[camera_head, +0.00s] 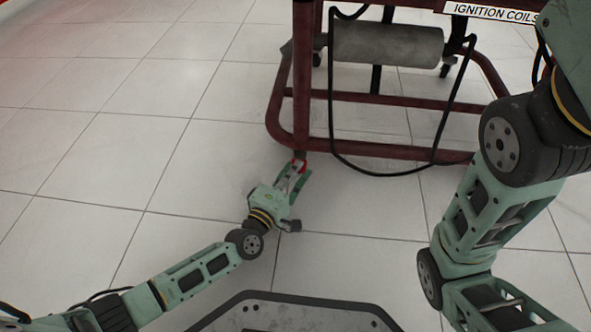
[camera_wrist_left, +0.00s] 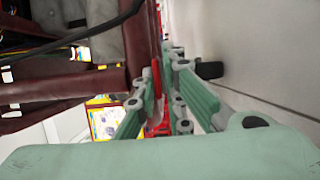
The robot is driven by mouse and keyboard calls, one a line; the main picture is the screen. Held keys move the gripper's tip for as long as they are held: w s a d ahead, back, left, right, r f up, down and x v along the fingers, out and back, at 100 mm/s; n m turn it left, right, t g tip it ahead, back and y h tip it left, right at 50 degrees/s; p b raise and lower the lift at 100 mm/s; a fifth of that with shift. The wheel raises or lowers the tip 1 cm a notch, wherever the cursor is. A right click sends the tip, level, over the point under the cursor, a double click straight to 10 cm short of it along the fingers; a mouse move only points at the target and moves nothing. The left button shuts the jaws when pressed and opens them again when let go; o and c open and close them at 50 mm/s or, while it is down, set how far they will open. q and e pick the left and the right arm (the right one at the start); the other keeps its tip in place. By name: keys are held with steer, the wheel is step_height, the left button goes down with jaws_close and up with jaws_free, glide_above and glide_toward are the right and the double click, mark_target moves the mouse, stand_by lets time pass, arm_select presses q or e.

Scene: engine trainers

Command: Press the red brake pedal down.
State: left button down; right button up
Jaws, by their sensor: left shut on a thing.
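The red brake pedal (camera_head: 299,164) is a small red part low at the near corner post of the dark red engine stand. My left gripper (camera_head: 301,172) is at that corner, close to the floor, with its green fingers shut on the pedal. In the left wrist view, red (camera_wrist_left: 161,129) shows between the fingers of my left gripper (camera_wrist_left: 174,95). The fingers hide much of the pedal, so its tilt cannot be told. My right arm's links show at the right, but its gripper is out of view.
The dark red engine stand (camera_head: 375,149) stands on the tiled floor. A black cable (camera_head: 385,174) hangs in a loop in front of it. A grey cylinder (camera_head: 385,45) and an "IGNITION COILS" label (camera_head: 493,13) are higher up. The floor (camera_head: 100,150) at the left is clear.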

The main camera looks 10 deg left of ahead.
arm_select(q)
steer(key=shift+w+a+f+t, duration=0.15)
steer(key=shift+t, duration=0.25)
steer(key=shift+f+t, duration=0.15)
steer(key=shift+t, duration=0.15)
steer(key=shift+m+h, duration=0.3)
steer(key=shift+h, duration=0.1)
steer(key=c, duration=2)
jaws_free()
steer(key=shift+c, duration=0.2)
steer(key=shift+o, duration=0.5)
steer(key=shift+f, duration=0.1)
steer(key=v, duration=1.2)
